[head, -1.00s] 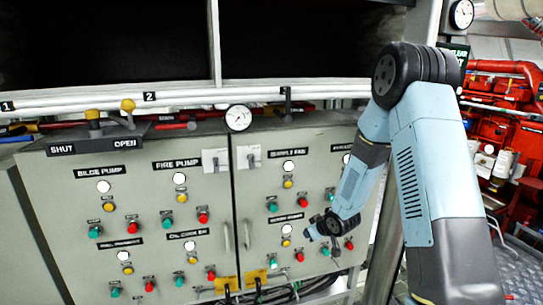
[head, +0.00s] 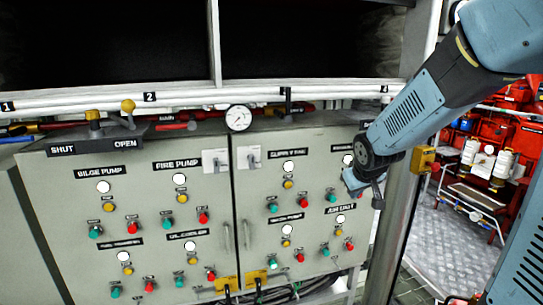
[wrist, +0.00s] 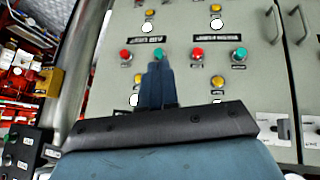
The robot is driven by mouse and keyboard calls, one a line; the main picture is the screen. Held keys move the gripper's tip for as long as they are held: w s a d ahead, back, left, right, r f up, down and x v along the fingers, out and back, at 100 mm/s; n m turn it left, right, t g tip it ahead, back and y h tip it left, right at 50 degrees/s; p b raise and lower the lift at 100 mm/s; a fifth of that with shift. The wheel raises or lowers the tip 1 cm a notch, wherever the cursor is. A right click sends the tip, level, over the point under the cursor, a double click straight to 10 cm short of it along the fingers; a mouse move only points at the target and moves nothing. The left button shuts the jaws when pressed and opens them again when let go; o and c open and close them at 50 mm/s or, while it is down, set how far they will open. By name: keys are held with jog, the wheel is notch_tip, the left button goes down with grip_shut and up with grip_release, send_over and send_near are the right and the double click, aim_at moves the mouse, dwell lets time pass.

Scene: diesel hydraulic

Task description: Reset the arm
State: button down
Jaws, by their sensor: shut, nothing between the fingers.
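My blue-grey arm reaches in from the upper right of the head view. My gripper (head: 376,196) hangs at its end, in front of the right edge of the control cabinet (head: 225,180), and hides part of that edge. In the wrist view the slim blue fingers of my gripper (wrist: 157,65) are together with nothing between them. They overlap a button on the cabinet panel (wrist: 180,80), which appears upside down there. I cannot tell how far the fingertips are from the panel.
The cabinet carries several red, green and yellow buttons and white lamps. A lever (head: 128,108) and a round gauge (head: 238,118) stand on its top. A metal post (head: 390,225) and a yellow box (head: 424,158) are right of my gripper. Red equipment (head: 510,100) stands behind a chequered floor.

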jog(key=s+r+m+g, duration=0.1)
jog(key=s+r, duration=0.3)
jog(key=s, duration=0.8)
jog(key=s+r+m, duration=0.2)
jog(key=s+r, duration=0.3)
jog(key=s, duration=0.7)
jog(key=shift+d+r+g+y, duration=0.2)
jog(key=shift+g+y, duration=0.1)
jog(key=shift+g, duration=0.1)
jog(key=shift+s, duration=0.2)
